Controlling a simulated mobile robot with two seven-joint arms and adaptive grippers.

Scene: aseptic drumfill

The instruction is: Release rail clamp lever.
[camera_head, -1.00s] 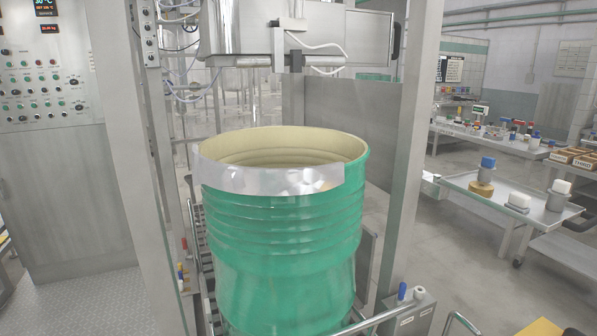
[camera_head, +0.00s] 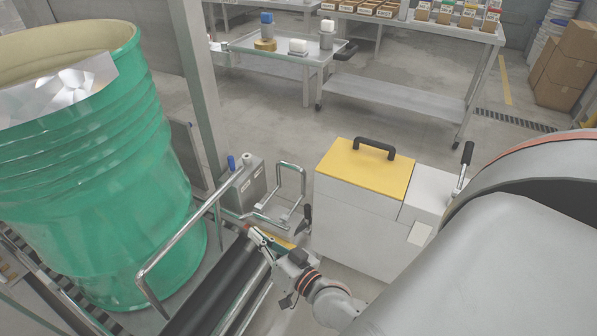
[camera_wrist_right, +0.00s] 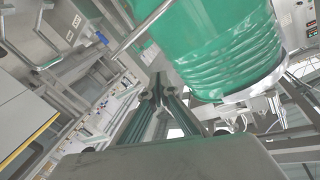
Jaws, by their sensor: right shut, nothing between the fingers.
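My right gripper (camera_head: 262,241) is low beside the roller rail's dark front bar (camera_head: 215,285), right of the green drum (camera_head: 120,180). In the right wrist view its fingers (camera_wrist_right: 160,92) are together and hold nothing. A small black-handled lever (camera_head: 307,216) stands just right of the gripper, by a bent chrome bar (camera_head: 291,182). Another black-handled lever (camera_head: 464,166) rises from the white cabinet (camera_head: 425,200). I cannot tell for certain which is the rail clamp lever. A small red part shows at the gripper's tip. My left gripper is not in view.
A chrome guard rail (camera_head: 185,232) runs between drum and gripper. A grey box with a blue knob (camera_head: 231,162) stands behind. The yellow-lidded box (camera_head: 365,170) stands to the right. Carts (camera_head: 290,65) are farther back, with open floor before them.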

